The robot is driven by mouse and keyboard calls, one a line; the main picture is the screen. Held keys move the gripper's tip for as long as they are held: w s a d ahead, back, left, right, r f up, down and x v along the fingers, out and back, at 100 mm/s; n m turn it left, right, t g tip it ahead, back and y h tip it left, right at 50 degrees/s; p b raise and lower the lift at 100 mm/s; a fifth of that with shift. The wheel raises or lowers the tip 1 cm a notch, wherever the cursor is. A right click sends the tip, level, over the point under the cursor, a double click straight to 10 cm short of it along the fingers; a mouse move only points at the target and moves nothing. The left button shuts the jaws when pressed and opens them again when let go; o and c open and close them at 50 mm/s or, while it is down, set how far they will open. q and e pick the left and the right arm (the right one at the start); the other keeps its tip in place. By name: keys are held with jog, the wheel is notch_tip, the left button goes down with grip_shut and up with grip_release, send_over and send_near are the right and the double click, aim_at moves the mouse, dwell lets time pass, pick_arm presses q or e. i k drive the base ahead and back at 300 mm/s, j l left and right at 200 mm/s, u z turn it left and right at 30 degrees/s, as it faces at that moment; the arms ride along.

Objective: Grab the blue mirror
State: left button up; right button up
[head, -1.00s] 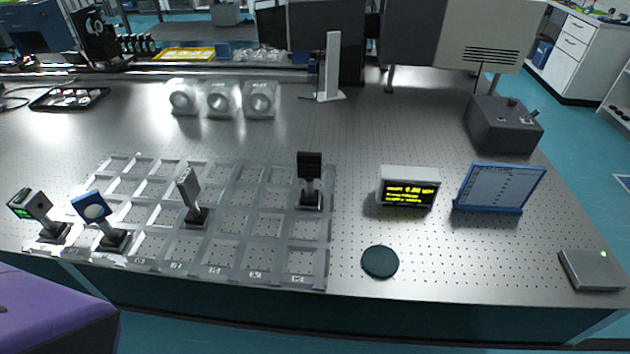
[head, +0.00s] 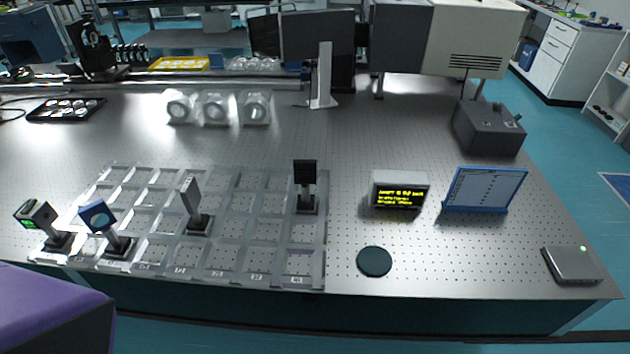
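A device with a green display (head: 37,213) stands just left of the mirror. A grey post-mounted plate (head: 192,197) and a black mount (head: 305,183) stand further right in the tray. A purple block (head: 50,305) fills the lower left corner. A dark disc (head: 374,262) lies right of the tray.

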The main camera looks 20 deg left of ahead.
aim_at(97, 215)
jog(key=k+u, duration=0.1)
jog(key=u, duration=1.9)
